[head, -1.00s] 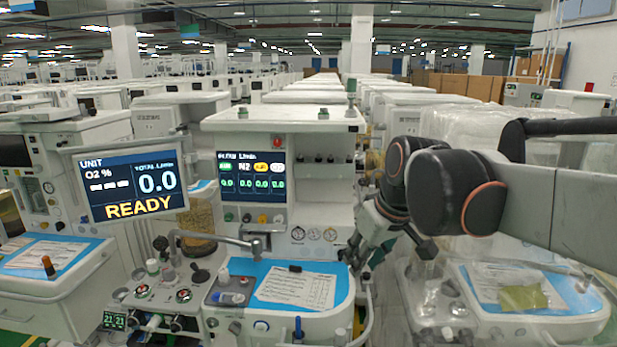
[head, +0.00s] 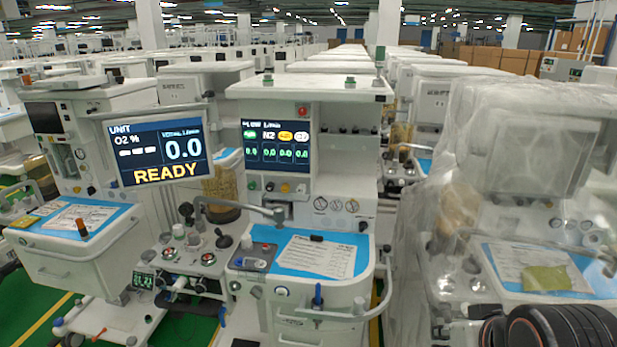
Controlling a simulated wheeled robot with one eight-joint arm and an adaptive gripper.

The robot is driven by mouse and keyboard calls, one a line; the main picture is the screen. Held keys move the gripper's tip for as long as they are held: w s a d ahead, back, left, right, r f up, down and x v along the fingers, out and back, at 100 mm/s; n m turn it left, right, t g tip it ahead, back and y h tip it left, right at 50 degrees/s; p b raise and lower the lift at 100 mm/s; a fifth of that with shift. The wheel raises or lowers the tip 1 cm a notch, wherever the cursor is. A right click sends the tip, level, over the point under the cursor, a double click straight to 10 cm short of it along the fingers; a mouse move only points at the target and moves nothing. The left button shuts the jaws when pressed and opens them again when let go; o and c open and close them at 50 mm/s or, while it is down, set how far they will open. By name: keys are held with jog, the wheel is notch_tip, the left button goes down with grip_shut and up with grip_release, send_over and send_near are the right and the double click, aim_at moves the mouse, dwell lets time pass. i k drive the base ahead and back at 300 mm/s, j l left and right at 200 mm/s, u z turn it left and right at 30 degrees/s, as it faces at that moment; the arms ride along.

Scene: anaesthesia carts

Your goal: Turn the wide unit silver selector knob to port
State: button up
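The middle anaesthesia cart (head: 330,88) stands upright with a tilted screen (head: 160,150) reading "UNIT", "0.0" and "READY". A flow display (head: 277,146) is set in its front, with a row of small knobs (head: 268,187) below it. Small round gauges (head: 336,204) sit to the right of these, above the blue worktop. A side panel left of the worktop carries a black knob (head: 224,241), more small knobs and round dials. I cannot tell which part is the silver selector knob or which way it points. My gripper is out of view; only dark arm parts show at the bottom right.
A plastic-wrapped cart (head: 540,150) stands close on the right. Another cart (head: 70,215) with a blue top stands on the left. A curved bar (head: 235,203) reaches across above the middle worktop, which holds a paper sheet (head: 318,257). Green floor shows at the lower left.

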aim_at(256, 291)
jog(key=i+j+u, duration=0.35)
jog(key=i+j, duration=1.05)
jog(key=k+z, duration=0.5)
jog(key=k, duration=0.15)
